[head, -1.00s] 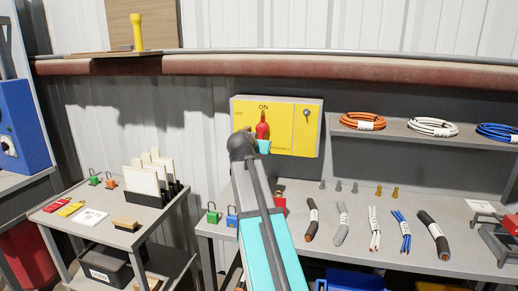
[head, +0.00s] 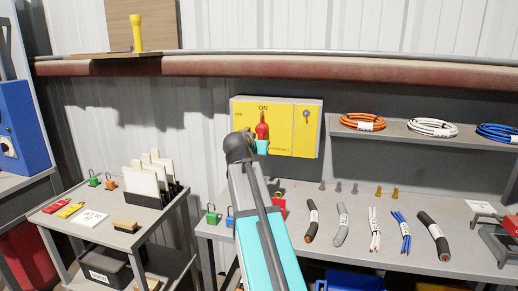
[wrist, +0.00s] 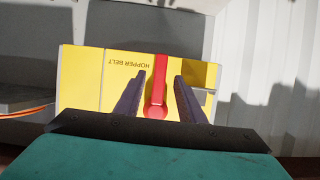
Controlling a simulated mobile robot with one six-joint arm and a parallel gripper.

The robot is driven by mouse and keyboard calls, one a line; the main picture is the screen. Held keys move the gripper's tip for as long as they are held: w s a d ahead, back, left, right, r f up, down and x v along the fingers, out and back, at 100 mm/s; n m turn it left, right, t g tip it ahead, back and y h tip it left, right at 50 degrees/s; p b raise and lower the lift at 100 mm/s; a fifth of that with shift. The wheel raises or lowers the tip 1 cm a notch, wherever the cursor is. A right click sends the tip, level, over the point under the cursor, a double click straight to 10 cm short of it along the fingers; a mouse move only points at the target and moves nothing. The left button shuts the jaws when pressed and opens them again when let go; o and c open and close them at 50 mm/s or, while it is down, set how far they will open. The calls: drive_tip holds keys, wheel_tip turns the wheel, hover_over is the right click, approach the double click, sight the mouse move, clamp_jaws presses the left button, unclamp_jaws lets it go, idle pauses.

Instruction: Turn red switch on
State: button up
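The yellow switch panel (head: 292,124) is on the wall, with ON printed at its top and OFF at its left. Its red switch (head: 262,128) stands upright, with its handle toward ON. In the wrist view the panel (wrist: 85,85) looks upside down and reads HOPPER BELT. There the red switch (wrist: 157,92) lies between the two dark fingers of my gripper (wrist: 159,76). Strips of yellow show on both sides of the switch, so the gripper is open and not clamped on it. In the head view my gripper (head: 262,147) is just in front of the switch's lower part.
A key switch (head: 306,113) is on the panel's right side. A shelf (head: 400,131) with cable coils is to the right. Below is a bench (head: 375,255) with cable pieces. A small cart (head: 65,217) with padlocks and cards stands at left.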

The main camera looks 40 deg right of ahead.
drive_tip(key=v, duration=1)
drive_tip(key=shift+s+a+r, duration=0.2)
drive_tip(key=shift+a+r, duration=0.05)
drive_tip(key=shift+a, duration=0.05)
drive_tip(key=shift+r, duration=0.1)
